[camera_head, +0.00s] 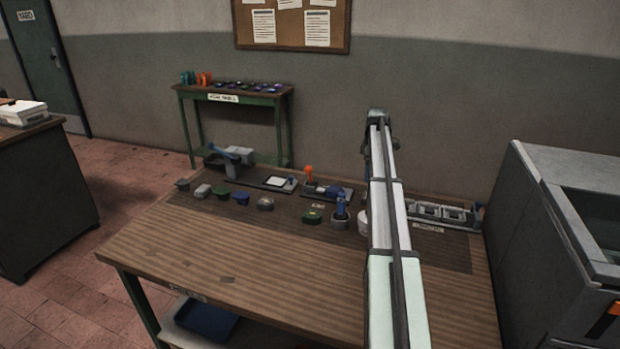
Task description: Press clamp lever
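A grey bench device (236,156) with a blue lever arm (222,151) stands at the back left of the wooden workbench (215,270). The lever slants up to the left from the device. A small fixture with an upright orange knob (309,171) and a dark blue block (328,191) sits near the bench's middle back. I cannot tell for sure which of these is the clamp lever. My arm rises across the right side of the bench. My gripper is not visible; the arm may hide it. Nothing visible touches either device.
Several small dark, grey, blue and green parts (241,198) lie in a row along the mat. A blue-handled piece (341,207) stands right of them, and a grey rack (443,212) sits at the back right. A large grey cabinet (560,230) borders the right.

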